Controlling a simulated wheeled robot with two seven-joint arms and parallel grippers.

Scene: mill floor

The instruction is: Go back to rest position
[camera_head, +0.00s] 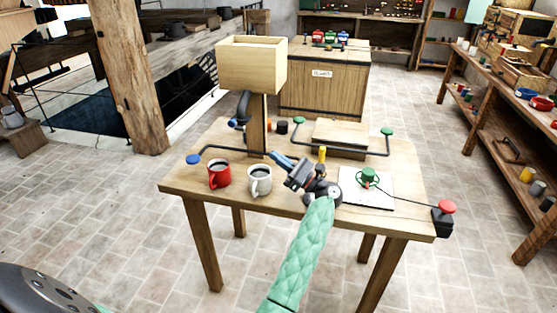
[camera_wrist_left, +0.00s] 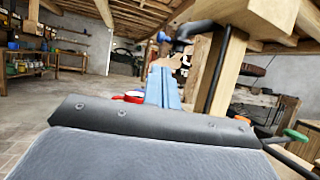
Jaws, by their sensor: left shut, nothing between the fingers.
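My left gripper (camera_head: 279,158) is above the near half of the wooden table (camera_head: 305,205), its arm in a green quilted sleeve. Its blue fingers are together and empty, and they also show in the wrist view (camera_wrist_left: 162,86). A red mug (camera_head: 219,179) and a white mug (camera_head: 259,184) with dark contents stand upright to its left, apart from the fingers. A green cup (camera_head: 368,179) stands on a white mat (camera_head: 353,200) to its right. My right gripper is not in view.
A wooden box on a post (camera_head: 252,70) rises at the table's back left. A red button box (camera_head: 445,214) sits at the right corner. A shelf bench (camera_head: 490,105) stands right, with clear floor between.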

